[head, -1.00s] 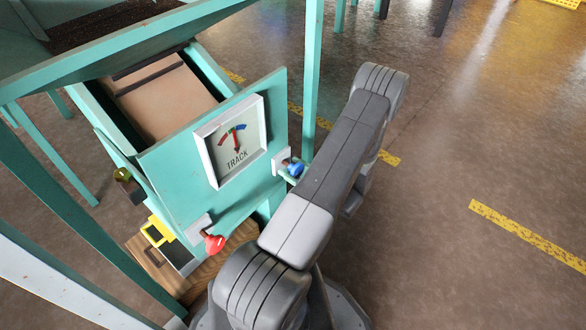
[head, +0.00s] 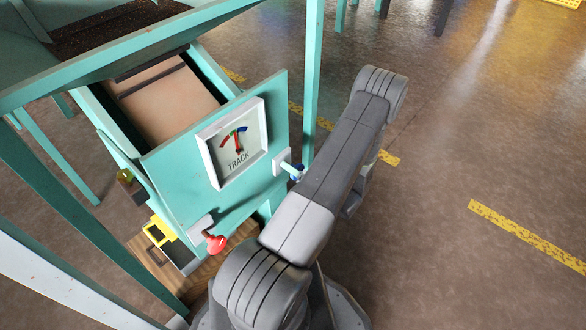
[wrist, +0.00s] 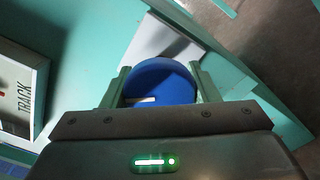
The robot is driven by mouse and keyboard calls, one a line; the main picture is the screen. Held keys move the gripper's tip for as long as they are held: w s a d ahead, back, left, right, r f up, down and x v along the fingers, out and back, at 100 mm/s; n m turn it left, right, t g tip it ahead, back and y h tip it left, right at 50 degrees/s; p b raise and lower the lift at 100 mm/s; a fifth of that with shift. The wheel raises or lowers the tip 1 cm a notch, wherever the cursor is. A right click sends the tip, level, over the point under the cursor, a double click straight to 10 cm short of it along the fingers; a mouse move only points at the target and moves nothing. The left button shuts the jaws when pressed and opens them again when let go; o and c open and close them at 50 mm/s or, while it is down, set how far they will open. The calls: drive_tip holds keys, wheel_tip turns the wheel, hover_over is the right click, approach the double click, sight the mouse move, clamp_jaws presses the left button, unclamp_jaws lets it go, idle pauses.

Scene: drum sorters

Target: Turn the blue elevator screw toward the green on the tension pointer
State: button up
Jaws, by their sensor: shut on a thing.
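The blue elevator screw (head: 296,172) sticks out from a pale block at the right edge of the teal panel (head: 180,160). In the wrist view its round blue head (wrist: 160,85) sits between the two fingers of my gripper (wrist: 159,70), which is shut on it. My arm hides the gripper in the head view. The only dial in view (head: 233,145) is white-framed and labelled TRACK, with red, green and blue marks and a needle. Its exact reading is too small to tell. Part of it shows at the left in the wrist view (wrist: 20,95).
A red knob (head: 215,243) projects from the panel's lower edge. A yellow-framed part (head: 160,231) is to its left. A teal post (head: 312,85) stands behind the screw, close to my arm. The brown floor at right is open, with yellow stripes (head: 525,235).

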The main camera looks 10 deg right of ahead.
drive_tip(key=m+p, duration=0.1)
drive_tip(key=m, duration=0.4)
drive_tip(key=shift+r+m, duration=0.1)
drive_tip(key=shift+m, duration=0.2)
drive_tip(key=m, duration=0.5)
drive_tip(key=shift+p, duration=0.4)
drive_tip(key=o, duration=0.9)
drive_tip(key=p+v, duration=0.2)
drive_tip(key=v, duration=1.2)
